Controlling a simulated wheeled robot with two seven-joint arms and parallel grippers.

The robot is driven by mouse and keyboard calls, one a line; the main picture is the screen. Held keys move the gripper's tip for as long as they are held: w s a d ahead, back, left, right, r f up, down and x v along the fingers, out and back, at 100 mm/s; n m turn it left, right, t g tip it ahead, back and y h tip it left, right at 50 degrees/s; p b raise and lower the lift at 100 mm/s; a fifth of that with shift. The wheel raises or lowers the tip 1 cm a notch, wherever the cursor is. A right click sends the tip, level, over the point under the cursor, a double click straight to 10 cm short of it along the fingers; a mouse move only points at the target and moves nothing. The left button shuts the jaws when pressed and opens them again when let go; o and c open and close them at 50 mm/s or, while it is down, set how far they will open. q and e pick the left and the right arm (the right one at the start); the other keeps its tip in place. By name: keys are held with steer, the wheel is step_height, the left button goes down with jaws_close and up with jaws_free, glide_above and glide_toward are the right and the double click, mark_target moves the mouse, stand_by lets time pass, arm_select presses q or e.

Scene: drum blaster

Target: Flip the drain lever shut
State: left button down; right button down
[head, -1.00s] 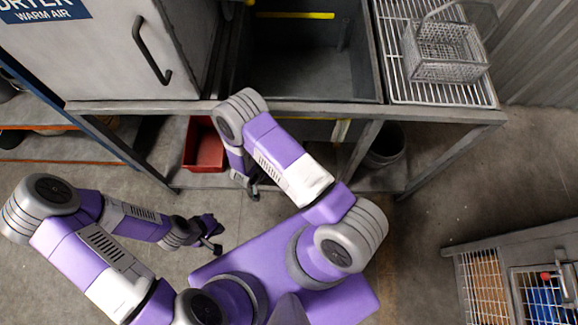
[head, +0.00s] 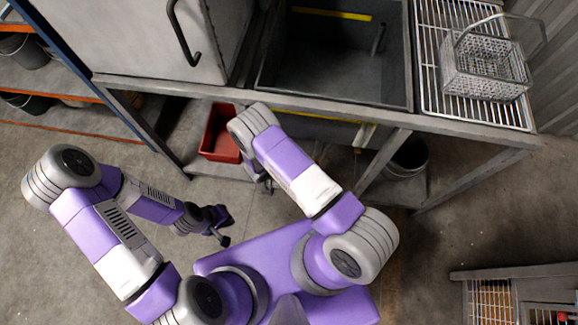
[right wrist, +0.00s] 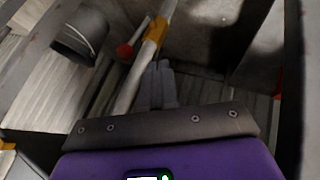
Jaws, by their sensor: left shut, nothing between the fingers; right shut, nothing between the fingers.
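The sink (head: 335,60) is a dark grey basin in a metal frame, with a yellow strip on its far inner wall. In the right wrist view a pale pipe with a yellow-orange band (right wrist: 156,33) runs beneath it, with a small red end (right wrist: 124,50) beside it. I cannot tell which part is the drain lever. My right gripper (right wrist: 161,68) is shut and empty, its fingertips close to the pipe in the picture; contact is unclear. In the head view it is mostly hidden by my arm. My left gripper (head: 224,238) is shut and empty above the floor.
A red bin (head: 220,135) and a grey bucket (head: 407,158) stand on the low shelf under the sink; the bucket also shows in the right wrist view (right wrist: 82,35). A wire basket (head: 487,70) sits on the rack at right. A wire-sided cart (head: 515,290) stands lower right.

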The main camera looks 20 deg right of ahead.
steer(key=d+f+b, duration=0.2)
steer(key=d+f, duration=0.2)
steer(key=d, duration=0.3)
steer(key=shift+s+d, duration=0.15)
steer(key=shift+s, duration=0.1)
